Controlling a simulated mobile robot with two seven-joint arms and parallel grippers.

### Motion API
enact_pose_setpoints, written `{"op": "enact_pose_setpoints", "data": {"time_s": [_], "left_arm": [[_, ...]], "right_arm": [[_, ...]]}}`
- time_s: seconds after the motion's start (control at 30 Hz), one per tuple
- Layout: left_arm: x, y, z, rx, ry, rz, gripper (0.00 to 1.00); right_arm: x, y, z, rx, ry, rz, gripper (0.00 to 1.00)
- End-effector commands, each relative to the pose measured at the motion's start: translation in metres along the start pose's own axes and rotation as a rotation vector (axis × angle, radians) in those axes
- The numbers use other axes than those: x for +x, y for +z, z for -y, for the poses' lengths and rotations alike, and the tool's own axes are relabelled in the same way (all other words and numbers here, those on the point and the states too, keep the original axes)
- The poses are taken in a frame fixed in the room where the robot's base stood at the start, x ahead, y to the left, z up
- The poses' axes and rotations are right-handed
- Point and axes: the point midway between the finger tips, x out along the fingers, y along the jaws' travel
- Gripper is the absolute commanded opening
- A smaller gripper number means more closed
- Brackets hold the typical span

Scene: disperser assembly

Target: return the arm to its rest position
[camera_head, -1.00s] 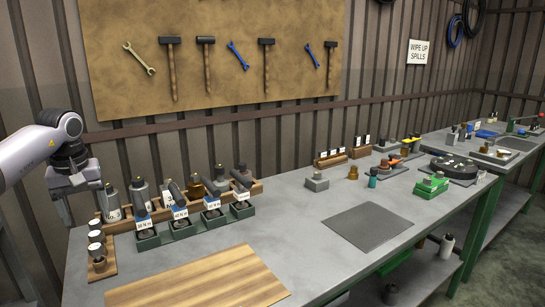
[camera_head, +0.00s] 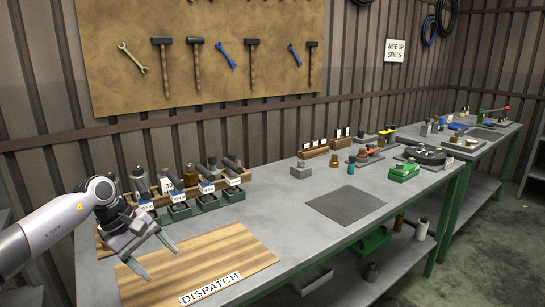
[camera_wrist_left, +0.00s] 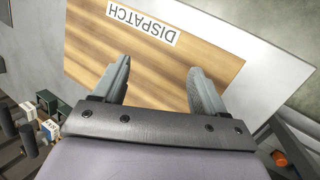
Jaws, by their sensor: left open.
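My left gripper (camera_head: 161,263) is open and empty, above the left part of the wooden dispatch board (camera_head: 235,262). In the left wrist view its two fingers (camera_wrist_left: 159,68) stand apart with only the board (camera_wrist_left: 160,75) and its DISPATCH label (camera_wrist_left: 142,24) behind them. My left arm reaches in from the left edge of the head view. My right gripper does not show.
A row of green holders (camera_head: 208,202) with dark-handled tools stands behind the board, with bottles (camera_head: 164,181) further back. A grey mat (camera_head: 345,203) lies to the right. A black round tray (camera_head: 424,155) and a green box (camera_head: 404,172) stand further right. Bare bench (camera_head: 280,215) lies between board and mat.

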Motion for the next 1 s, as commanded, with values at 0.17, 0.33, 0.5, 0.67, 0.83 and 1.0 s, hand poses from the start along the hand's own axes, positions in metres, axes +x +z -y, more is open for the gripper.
{"op": "enact_pose_setpoints", "data": {"time_s": [0.17, 0.33, 0.5, 0.67, 0.83, 1.0], "left_arm": [[0.076, 0.084, -0.026, -0.276, 0.202, 0.312, 0.72], [0.109, 0.152, -0.044, -0.648, 0.334, 0.637, 0.72], [0.12, 0.195, -0.051, -1.096, 0.397, 0.974, 0.72], [0.123, 0.209, -0.044, -1.568, 0.395, 1.288, 0.72], [0.13, 0.201, -0.018, -2.105, 0.336, 1.609, 0.72], [0.148, 0.185, 0.033, 2.427, -0.211, -1.748, 0.72]], "right_arm": [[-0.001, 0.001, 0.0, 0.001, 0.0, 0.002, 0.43], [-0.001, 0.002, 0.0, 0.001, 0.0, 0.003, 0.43], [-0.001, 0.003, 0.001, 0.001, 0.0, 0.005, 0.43], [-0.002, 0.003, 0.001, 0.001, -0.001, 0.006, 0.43], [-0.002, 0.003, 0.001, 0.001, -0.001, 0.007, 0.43], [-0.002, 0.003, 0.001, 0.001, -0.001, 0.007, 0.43]]}}
